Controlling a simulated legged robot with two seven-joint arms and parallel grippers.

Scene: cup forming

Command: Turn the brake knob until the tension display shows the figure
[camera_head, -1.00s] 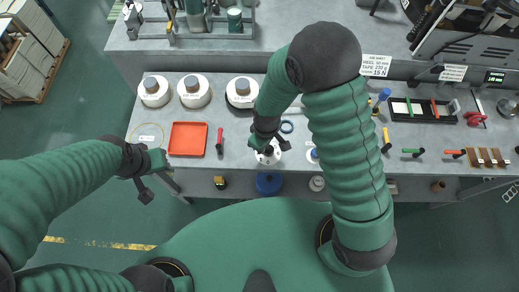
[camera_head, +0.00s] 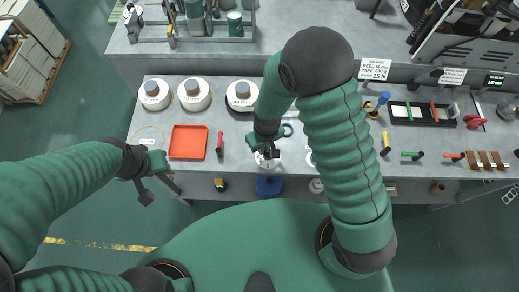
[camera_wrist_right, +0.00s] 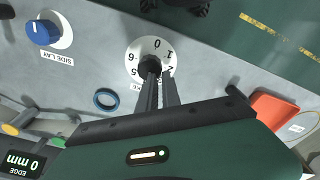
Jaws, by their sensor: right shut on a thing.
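The brake knob is a small black knob (camera_wrist_right: 151,64) at the centre of a white dial (camera_wrist_right: 150,50) with numbers around it, seen in the right wrist view. My right gripper (camera_wrist_right: 153,72) is shut on this knob, its dark fingers covering part of the dial and its label. In the head view the white dial (camera_head: 267,163) shows under my right gripper (camera_head: 267,153) at the bench front. My left gripper (camera_head: 150,180) is open and empty, left of the bench's front edge. A white card (camera_head: 374,70) reads 15 N. I cannot make out a tension display.
An edge display (camera_wrist_right: 24,163) reads 0 mm. A red tray (camera_head: 188,142), a red-handled tool (camera_head: 220,143) and white reels (camera_head: 194,94) stand to the left.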

